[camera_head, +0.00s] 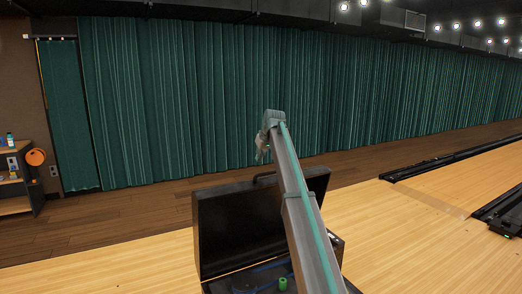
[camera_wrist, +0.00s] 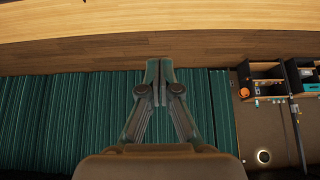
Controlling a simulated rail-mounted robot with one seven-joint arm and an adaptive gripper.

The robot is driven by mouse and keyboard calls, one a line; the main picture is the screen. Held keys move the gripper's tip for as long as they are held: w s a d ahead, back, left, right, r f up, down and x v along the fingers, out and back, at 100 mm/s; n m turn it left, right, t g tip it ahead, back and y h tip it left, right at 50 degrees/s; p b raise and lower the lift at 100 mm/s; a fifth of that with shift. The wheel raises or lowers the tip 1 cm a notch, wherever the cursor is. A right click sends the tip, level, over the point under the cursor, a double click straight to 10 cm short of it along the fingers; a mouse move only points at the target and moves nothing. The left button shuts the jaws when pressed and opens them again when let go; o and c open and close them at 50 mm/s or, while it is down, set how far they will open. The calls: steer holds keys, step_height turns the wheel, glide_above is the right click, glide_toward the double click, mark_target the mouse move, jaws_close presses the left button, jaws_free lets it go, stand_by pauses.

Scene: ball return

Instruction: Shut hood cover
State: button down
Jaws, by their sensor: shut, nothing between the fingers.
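The black hood cover (camera_head: 225,228) stands open, raised roughly upright at the back of a dark box (camera_head: 222,288), with a handle on its top edge. A green item (camera_head: 283,284) and a blue curved line show inside the box. My arm crosses in front of the cover's right part and hides some of it. My gripper (camera_head: 261,154) is above the cover, apart from it as far as I can tell. In the wrist view my gripper (camera_wrist: 159,72) has its fingers together and empty. The cover does not show there.
Green curtains (camera_head: 190,100) line the back wall. Light wooden lanes with dark gutters (camera_head: 450,158) lie to the right. A shelf (camera_head: 16,175) with bottles and an orange round thing (camera_head: 36,157) stands at far left. The floor behind the box is clear.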

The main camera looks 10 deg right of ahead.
steer(key=f, duration=0.1)
steer(key=s+f+p, duration=0.1)
steer(key=f, duration=0.1)
steer(key=shift+s+d+f+p, duration=0.15)
steer(key=shift+s+d+p, duration=0.1)
steer(key=shift+s+p, duration=0.05)
steer(key=shift+s+d+f, duration=0.1)
steer(key=shift+s+f, duration=0.05)
steer(key=shift+f, duration=0.1)
steer(key=shift+s, duration=0.15)
